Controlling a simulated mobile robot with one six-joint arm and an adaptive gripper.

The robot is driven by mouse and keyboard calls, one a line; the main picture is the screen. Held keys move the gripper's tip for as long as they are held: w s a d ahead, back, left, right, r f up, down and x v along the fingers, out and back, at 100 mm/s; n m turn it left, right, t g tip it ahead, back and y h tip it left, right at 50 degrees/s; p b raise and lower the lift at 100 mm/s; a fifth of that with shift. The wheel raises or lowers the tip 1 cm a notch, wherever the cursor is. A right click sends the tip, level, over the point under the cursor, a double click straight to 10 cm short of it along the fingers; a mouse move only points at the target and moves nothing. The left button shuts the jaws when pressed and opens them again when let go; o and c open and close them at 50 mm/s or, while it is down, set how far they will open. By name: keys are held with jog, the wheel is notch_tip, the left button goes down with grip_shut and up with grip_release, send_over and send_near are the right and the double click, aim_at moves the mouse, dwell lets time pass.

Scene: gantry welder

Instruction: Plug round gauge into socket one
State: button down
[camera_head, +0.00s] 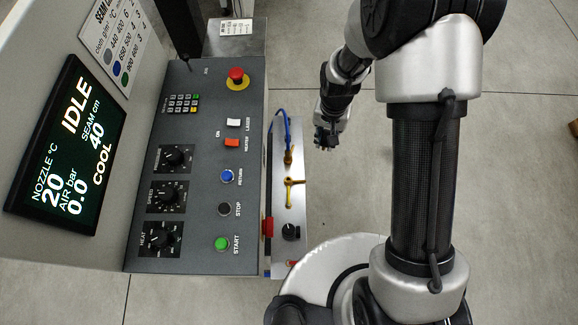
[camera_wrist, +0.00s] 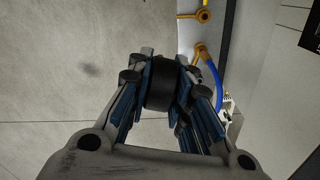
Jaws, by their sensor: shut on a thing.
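My gripper (camera_wrist: 161,72) is shut on a dark round gauge (camera_wrist: 160,93) in the wrist view, with a finger on each side of it. The gauge's face is not visible. In the head view my gripper (camera_head: 326,137) hangs over the floor, to the right of a narrow pale side panel (camera_head: 293,212) and apart from it. That panel carries a brass fitting with a blue hose (camera_head: 288,156) and a brass tee-shaped fitting (camera_head: 291,182). In the wrist view, brass fittings (camera_wrist: 203,16) show beyond the fingers. I cannot tell which part is socket one.
The control console (camera_head: 190,150) with knobs and buttons stands left of the panel. A black knob (camera_head: 291,232) and a red part (camera_head: 267,227) sit lower on the panel. A blue hose (camera_wrist: 214,82) curves close to my fingers' right side in the wrist view. The floor is clear around my gripper.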

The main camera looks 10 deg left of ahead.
jog(key=s+a+f+b, duration=0.2)
jog(key=a+f, duration=0.3)
jog(key=f, duration=0.3)
jog(key=s+a+f+b, duration=0.2)
jog(key=a+f, duration=0.3)
jog(key=f, duration=0.4)
jog(key=shift+s+m, duration=0.3)
jog(key=shift+s, duration=0.2)
jog(key=shift+f+b, duration=1.85)
jog(key=shift+b, duration=0.05)
dwell(0.4)
jog(key=c, duration=1.4)
grip_release()
jog(key=shift+o, duration=0.2)
jog(key=shift+s, duration=0.1)
notch_tip(320, 180, up, 12)
